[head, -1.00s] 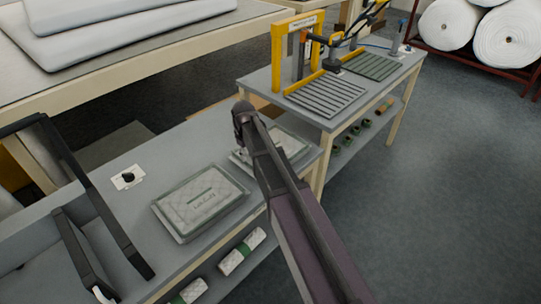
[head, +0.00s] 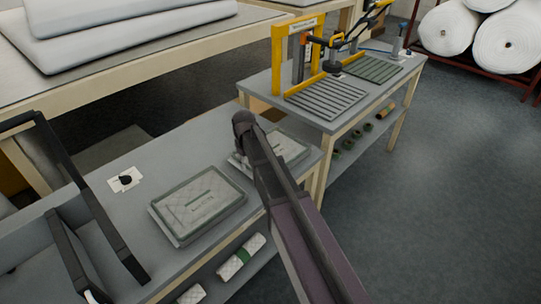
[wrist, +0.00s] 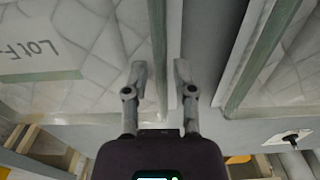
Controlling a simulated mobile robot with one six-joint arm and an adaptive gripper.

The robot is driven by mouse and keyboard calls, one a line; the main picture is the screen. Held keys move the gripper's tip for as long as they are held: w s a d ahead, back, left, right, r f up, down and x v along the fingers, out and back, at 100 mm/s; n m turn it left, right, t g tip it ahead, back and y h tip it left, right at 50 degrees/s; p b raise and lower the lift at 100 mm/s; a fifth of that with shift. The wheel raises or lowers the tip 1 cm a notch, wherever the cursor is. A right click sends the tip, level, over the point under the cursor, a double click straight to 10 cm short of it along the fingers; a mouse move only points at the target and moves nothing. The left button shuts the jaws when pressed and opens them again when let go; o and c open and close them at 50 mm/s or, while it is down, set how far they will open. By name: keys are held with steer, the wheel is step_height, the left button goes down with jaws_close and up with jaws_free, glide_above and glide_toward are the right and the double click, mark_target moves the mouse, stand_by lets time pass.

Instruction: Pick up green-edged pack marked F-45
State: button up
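Two flat quilted packs with green edges lie on the grey bench. The near pack (head: 198,205) lies left of my arm in the head view; its label is too small to read surely. The far pack (head: 287,146) is partly hidden by my arm. In the wrist view, the left pack (wrist: 95,75) carries writing that starts "LOT F-", its number cut off by the frame. Another pack (wrist: 285,75) shows at right. My gripper (wrist: 160,75) is open. Its fingers stand either side of the left pack's green edge, one over the pack, one over the gap.
A white card with a black knob (head: 126,179) lies on the bench (head: 95,170). Wrapped rolls (head: 240,258) sit on the shelf below. A second table with a yellow frame press (head: 278,60) stands beyond. Dark bars (head: 95,215) rise at left.

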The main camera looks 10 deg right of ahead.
jaws_close()
steer(key=shift+r, duration=0.15)
step_height(320, 180, up, 10)
steer(key=p, duration=1)
stand_by(0.8)
